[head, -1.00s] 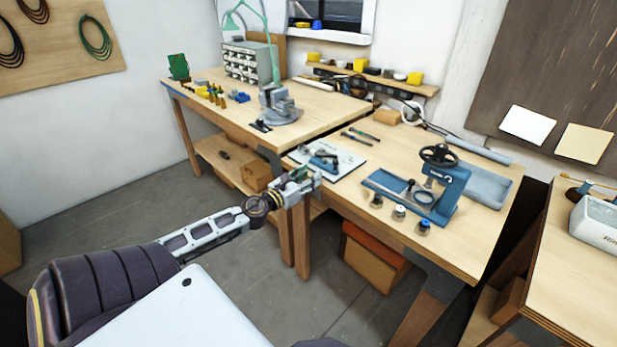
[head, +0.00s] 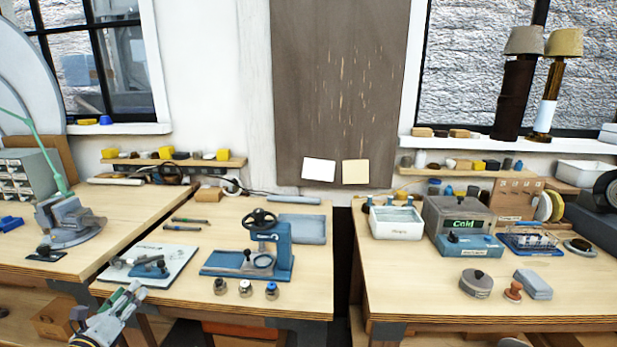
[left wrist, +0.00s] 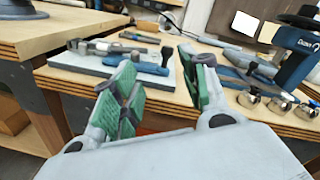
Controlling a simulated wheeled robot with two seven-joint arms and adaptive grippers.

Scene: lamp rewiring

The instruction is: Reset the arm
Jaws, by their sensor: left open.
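My left gripper (head: 128,299) shows at the lower left of the head view, in front of the middle bench's near edge. In the left wrist view its two green-padded fingers (left wrist: 158,92) stand apart with nothing between them. Beyond the fingers lies a white board (left wrist: 90,62) with a blue-and-grey tool (left wrist: 150,66) on it. The same board (head: 172,256) and tool (head: 150,269) show in the head view at the bench's left side. My right gripper is not in view.
A blue press (head: 268,250) with a black handwheel stands mid-bench, with several small metal-and-glass jars (head: 246,288) before it. A vise (head: 66,222) is on the left bench. The right bench (head: 400,290) holds a white tray (head: 396,223) and a grey box (head: 455,218). A gap separates these benches.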

